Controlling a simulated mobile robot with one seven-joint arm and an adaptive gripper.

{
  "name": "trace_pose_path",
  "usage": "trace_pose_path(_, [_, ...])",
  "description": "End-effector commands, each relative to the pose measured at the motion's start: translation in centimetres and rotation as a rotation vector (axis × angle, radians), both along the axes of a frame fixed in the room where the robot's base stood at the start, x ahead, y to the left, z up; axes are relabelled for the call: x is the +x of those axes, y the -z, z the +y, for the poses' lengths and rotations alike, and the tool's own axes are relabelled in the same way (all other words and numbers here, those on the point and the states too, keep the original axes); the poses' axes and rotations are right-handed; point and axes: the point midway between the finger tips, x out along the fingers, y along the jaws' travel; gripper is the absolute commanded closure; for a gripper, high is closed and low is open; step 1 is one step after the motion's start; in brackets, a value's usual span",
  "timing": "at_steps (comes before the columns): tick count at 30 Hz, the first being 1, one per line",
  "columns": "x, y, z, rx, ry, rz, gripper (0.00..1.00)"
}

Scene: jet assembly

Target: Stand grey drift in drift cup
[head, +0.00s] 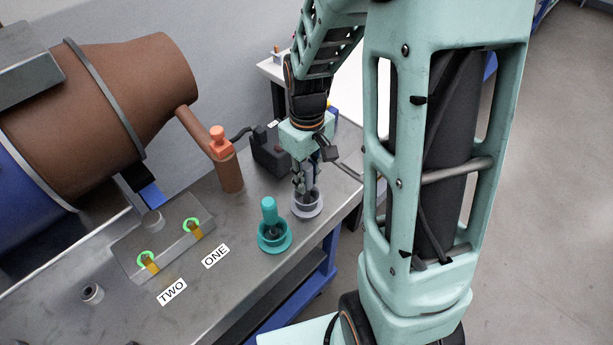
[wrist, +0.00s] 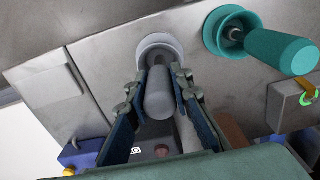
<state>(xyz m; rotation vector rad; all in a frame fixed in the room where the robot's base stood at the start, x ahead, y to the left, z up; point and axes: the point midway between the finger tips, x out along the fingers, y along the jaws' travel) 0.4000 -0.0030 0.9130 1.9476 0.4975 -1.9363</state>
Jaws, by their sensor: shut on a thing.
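The grey drift (wrist: 160,92) is a smooth grey rod between my gripper's two fingers (wrist: 159,84). My gripper (head: 306,189) is shut on it, pointing down over the pale grey drift cup (head: 307,209). The cup's round rim (wrist: 146,45) also shows in the wrist view, with the drift's far end within its outline. In the head view the fingers hide most of the drift. I cannot tell whether its lower end touches the cup's bottom.
A teal drift (head: 269,210) stands in a teal cup (head: 274,240) close by on the left. A brown post with an orange top (head: 219,142) and a dark box (head: 271,155) stand behind. A grey fixture block (head: 167,240) lies left. The table's edge is near on the right.

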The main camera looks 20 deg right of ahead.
Motion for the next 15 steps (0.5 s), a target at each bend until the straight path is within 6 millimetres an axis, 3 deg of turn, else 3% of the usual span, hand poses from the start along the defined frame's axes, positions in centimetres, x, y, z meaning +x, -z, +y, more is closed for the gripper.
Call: trace_pose_path(15, [0.03,0.55,0.0,0.0,0.0,-0.001,1.0])
